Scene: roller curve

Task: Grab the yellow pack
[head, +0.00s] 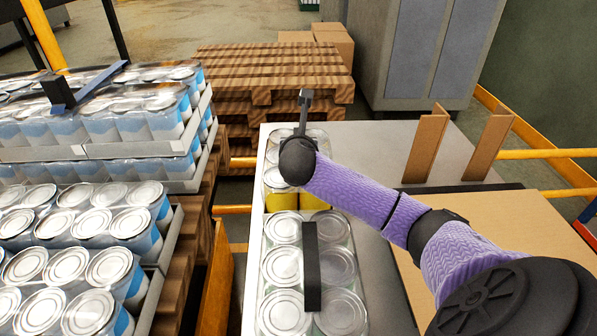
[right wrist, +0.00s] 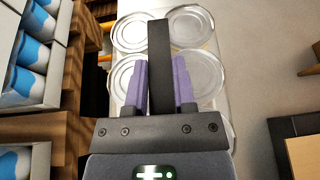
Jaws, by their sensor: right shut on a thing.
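The yellow pack (head: 283,201) stands on the grey table in the head view, with clear-wrapped cans and yellow lower sides. My right arm covers much of it. In the right wrist view, the silver can tops of the pack (right wrist: 191,27) lie below my right gripper (right wrist: 160,65). Its two purple fingers are on either side of the pack's black handle (right wrist: 159,40), shut on it. In the head view the fingers are hidden behind my wrist, and part of the handle (head: 304,108) sticks out beyond it. My left gripper is not in view.
A second can pack with a black handle (head: 312,265) stands just nearer on the table (head: 375,150). Blue can packs (head: 85,225) fill trays on a pallet at left. Stacked pallets (head: 270,70) are behind. Cardboard uprights (head: 427,145) stand at the right.

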